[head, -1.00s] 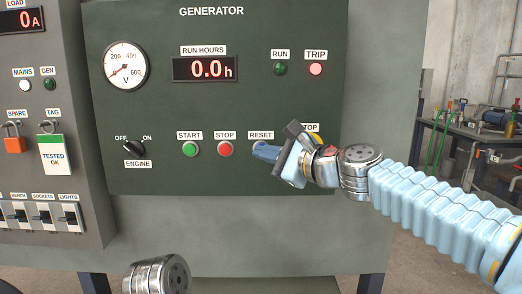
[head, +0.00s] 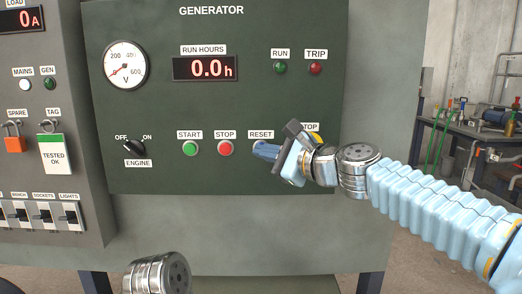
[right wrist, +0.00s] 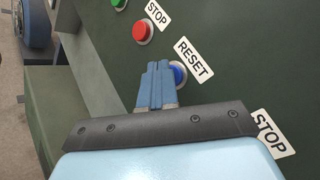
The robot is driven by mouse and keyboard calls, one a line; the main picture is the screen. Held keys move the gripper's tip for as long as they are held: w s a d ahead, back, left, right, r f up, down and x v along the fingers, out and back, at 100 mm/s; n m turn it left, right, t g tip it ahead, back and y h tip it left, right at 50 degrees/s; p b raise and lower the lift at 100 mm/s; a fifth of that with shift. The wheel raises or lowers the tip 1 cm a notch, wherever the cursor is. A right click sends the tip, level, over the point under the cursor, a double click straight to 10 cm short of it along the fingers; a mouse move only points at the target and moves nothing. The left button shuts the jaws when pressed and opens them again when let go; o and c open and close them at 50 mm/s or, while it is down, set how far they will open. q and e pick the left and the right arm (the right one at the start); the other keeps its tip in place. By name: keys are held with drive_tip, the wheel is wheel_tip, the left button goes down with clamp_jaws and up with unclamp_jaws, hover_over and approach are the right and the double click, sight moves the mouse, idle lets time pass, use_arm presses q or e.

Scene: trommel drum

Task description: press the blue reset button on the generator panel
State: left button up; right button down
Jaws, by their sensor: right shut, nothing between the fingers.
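The blue reset button (right wrist: 179,73) shows in the right wrist view beside the RESET label (right wrist: 194,61), partly covered by my fingers. My right gripper (head: 262,150) is shut and empty, its fingertips just under the RESET label in the head view, where they hide most of the button. In the right wrist view the closed fingers (right wrist: 158,68) overlap the button's left side; I cannot tell whether they touch it. The generator panel (head: 150,178) is dark green. The TRIP lamp (head: 315,69) is dark red and unlit. My left gripper is out of view.
The red stop button (head: 225,148) and green start button (head: 190,148) sit left of the reset button. A yellow piece of another stop control (head: 316,138) shows behind my right gripper. A workbench (head: 470,140) stands at the far right.

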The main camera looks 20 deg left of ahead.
drive_tip(key=shift+s+d, duration=0.25)
drive_tip(key=shift+s, duration=0.45)
drive_tip(key=s+b, duration=0.1)
drive_tip(key=s, duration=0.1)
drive_tip(key=s+d, duration=0.1)
drive_tip(key=s, duration=0.1)
drive_tip(key=shift+s+d+b, duration=0.15)
drive_tip(key=shift+s+b, duration=0.25)
idle(0.3)
